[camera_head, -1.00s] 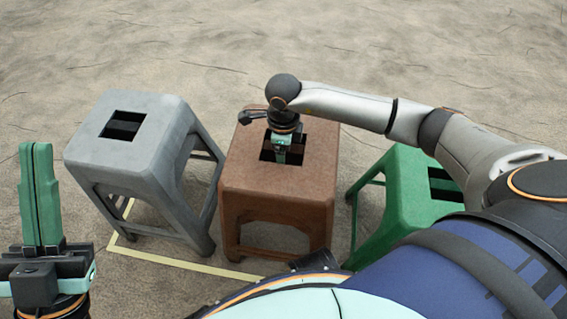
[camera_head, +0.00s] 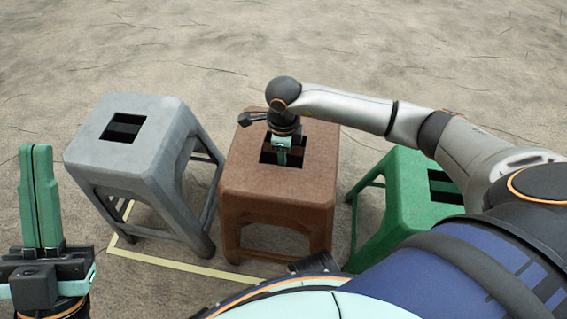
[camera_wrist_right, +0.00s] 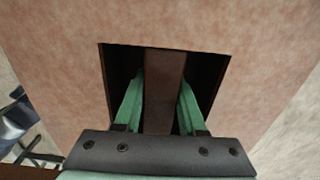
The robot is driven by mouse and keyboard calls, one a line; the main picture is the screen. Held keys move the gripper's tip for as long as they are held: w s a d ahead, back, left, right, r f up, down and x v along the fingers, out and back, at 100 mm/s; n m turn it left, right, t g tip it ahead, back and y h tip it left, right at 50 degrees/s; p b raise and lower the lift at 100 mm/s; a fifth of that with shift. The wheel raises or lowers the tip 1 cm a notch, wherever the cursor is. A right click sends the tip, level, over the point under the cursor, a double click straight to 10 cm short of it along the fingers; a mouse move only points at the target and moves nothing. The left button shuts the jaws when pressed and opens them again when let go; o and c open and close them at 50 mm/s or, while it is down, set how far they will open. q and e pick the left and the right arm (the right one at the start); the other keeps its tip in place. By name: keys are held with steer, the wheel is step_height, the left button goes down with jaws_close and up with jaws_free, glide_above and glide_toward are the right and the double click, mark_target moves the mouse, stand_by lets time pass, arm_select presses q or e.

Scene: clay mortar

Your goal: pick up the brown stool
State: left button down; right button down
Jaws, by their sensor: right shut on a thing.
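The brown stool (camera_head: 310,178) stands upright on the ground in the middle of the head view, with a rectangular opening in its seat. My right gripper (camera_head: 282,158) reaches down into this opening from above. In the right wrist view, the seat (camera_wrist_right: 60,50) fills most of the picture, and the green fingers of my right gripper (camera_wrist_right: 163,82) sit on both sides of a brown bar (camera_wrist_right: 165,62) that crosses the opening. The gripper is shut on this bar. My left gripper (camera_head: 39,150) points up at the left edge, shut and empty, away from the stools.
A grey stool (camera_head: 150,155) stands close on the left of the brown one. A green stool (camera_head: 400,200) stands close on the right, partly hidden by my right arm. A pale yellow line (camera_head: 180,264) marks the ground. The ground behind the stools is clear.

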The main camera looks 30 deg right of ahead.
stand_by(0.7)
